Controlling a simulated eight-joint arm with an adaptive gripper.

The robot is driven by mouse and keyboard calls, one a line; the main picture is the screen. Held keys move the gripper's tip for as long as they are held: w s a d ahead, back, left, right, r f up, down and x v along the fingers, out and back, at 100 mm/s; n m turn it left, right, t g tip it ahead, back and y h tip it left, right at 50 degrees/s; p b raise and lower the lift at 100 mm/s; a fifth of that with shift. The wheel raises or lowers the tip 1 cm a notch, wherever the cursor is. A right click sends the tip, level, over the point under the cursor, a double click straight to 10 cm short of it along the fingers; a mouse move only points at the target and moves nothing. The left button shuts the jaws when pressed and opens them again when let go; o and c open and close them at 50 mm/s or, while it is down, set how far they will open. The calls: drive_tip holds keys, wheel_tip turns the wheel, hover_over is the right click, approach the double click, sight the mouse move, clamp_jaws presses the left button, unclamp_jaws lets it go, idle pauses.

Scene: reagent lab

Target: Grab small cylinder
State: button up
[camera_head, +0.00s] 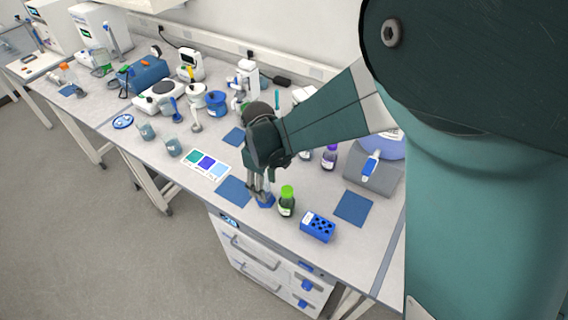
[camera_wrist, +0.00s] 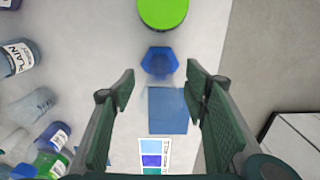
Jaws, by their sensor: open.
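The small cylinder shows mainly as a blue hexagonal base (camera_wrist: 160,62) in the wrist view, with a faint clear body above it. In the head view its blue base (camera_head: 266,200) stands on the bench just below my fingers. My gripper (camera_wrist: 160,80) is open, pointing down, with one finger to each side of the cylinder. In the head view, my gripper (camera_head: 260,191) partly hides the cylinder's clear body. I cannot tell how far the fingers reach down around it, and no contact shows.
A green-capped bottle (camera_head: 287,202) stands close beside the cylinder; its cap (camera_wrist: 163,12) is at the wrist view's top. A blue rack (camera_head: 318,226) is to the right. A blue mat (camera_head: 234,191) and colour card (camera_head: 205,163) lie left. The bench's front edge is near.

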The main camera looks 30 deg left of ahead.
drive_tip(key=shift+f, duration=0.8)
drive_tip(key=shift+c, duration=0.5)
drive_tip(key=c, duration=0.9)
